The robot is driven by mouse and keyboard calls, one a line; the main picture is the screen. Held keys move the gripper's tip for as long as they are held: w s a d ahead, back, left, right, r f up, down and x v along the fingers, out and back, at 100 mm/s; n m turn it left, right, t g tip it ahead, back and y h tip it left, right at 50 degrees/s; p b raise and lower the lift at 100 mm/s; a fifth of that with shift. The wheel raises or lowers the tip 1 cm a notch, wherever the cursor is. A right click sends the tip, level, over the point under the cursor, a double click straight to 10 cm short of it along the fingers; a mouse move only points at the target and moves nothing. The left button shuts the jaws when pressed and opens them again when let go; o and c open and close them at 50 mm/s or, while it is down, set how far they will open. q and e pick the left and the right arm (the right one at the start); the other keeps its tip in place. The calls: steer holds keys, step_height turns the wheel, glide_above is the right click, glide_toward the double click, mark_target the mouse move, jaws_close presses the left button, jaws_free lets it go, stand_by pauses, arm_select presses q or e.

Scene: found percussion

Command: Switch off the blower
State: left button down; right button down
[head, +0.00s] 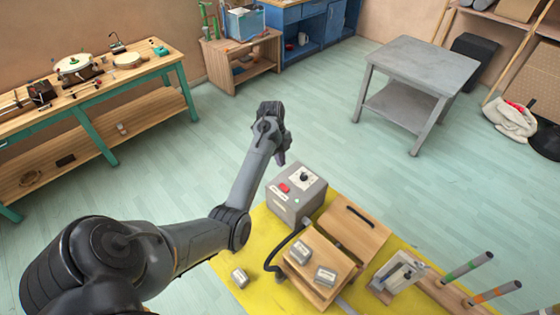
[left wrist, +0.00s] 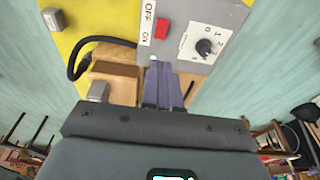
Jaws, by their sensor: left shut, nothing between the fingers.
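The blower is a grey box (head: 292,208) on the yellow table top. Its top has a red switch (head: 284,187) and a white dial plate with a black knob (head: 304,175). In the left wrist view, the red switch (left wrist: 162,29) sits beside an OFF/ON label (left wrist: 147,22); the knob (left wrist: 205,47) is to its right. Which way the switch is set I cannot tell. My left gripper (head: 281,160) is above the far side of the box, its fingers pointing down. Its closed, empty fingers (left wrist: 157,70) appear just below the switch in the wrist view; contact is unclear. My right gripper is not in view.
A black hose (head: 283,250) runs from the box to a wooden box (head: 310,283) with small grey blocks on it. A wooden lid-like piece (head: 352,222), a metal stand (head: 399,278) and coloured-banded tubes (head: 468,267) are to the right.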

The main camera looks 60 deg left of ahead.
arm_select(q)
glide_above(283, 186)
step_height(283, 186, down, 10)
steer(key=shift+s+a+r+p, duration=0.15)
steer(key=shift+p, duration=0.25)
steer(key=shift+a+f, duration=0.2)
steer(key=shift+f, duration=0.55)
